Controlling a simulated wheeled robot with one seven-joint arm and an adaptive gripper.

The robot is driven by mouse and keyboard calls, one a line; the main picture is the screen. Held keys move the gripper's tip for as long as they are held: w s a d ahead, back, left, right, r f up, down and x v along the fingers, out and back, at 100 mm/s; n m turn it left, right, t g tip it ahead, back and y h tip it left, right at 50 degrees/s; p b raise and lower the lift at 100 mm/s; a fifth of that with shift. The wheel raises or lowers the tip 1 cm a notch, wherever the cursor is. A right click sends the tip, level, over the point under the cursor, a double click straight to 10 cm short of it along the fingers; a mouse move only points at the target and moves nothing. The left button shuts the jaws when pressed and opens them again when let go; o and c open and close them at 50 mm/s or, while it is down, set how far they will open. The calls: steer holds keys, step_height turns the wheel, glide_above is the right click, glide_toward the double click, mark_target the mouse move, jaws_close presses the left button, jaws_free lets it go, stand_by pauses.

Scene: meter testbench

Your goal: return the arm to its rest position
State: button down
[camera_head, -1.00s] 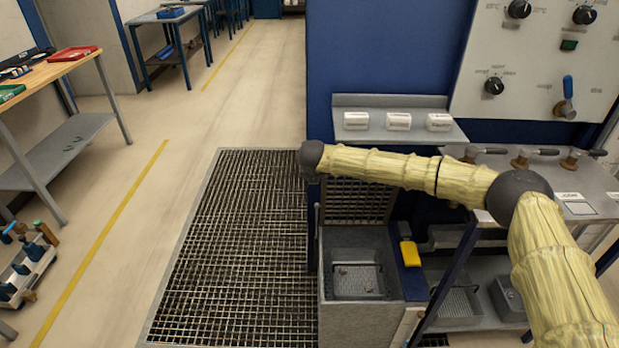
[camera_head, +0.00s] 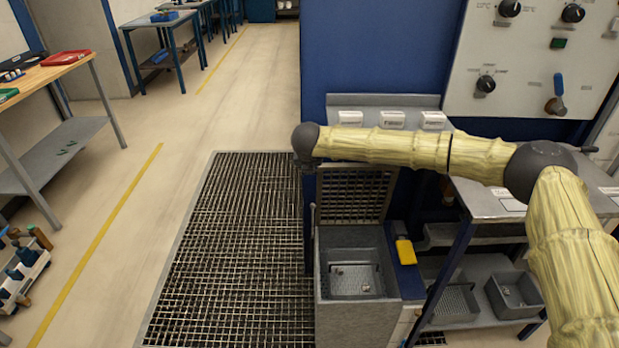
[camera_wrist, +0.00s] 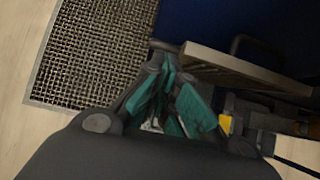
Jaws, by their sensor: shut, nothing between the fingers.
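My arm, in yellowish sleeves, reaches across the right half of the head view to a dark wrist near the middle. My gripper (camera_wrist: 170,90) shows in the wrist view, its teal and dark fingers closed together with nothing between them. In the head view the gripper itself is mostly hidden behind the wrist. The wrist is above the right edge of the floor grating (camera_head: 235,240), beside the raised lid (camera_head: 354,196) of a grey bin (camera_head: 357,300).
A steel bench (camera_head: 490,203) lies under the forearm. A wooden-topped table (camera_head: 45,73) stands at left.

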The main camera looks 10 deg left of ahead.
steer(key=s+f+n, duration=1)
steer(key=s+f, duration=0.2)
steer(key=f, duration=0.2)
steer(key=s+d+f+n+g, duration=0.1)
steer(key=s+d+f+n, duration=0.35)
steer(key=s+f, duration=0.35)
steer(key=s+d+f+n+g, duration=0.1)
steer(key=s+d+f+n, duration=0.4)
steer(key=s, duration=0.5)
steer(key=s+d+f+n+g, duration=0.1)
steer(key=s+d+n+g, duration=0.1)
steer(key=s+d+n, duration=0.5)
steer(key=s+d+f+n+g+h+p, duration=0.1)
steer(key=s+d+n+g, duration=0.2)
steer(key=s+d, duration=1.7)
steer(key=s+n, duration=0.2)
steer(key=n, duration=0.2)
steer(key=shift+s+f+g, duration=0.25)
steer(key=shift+f+g, duration=0.05)
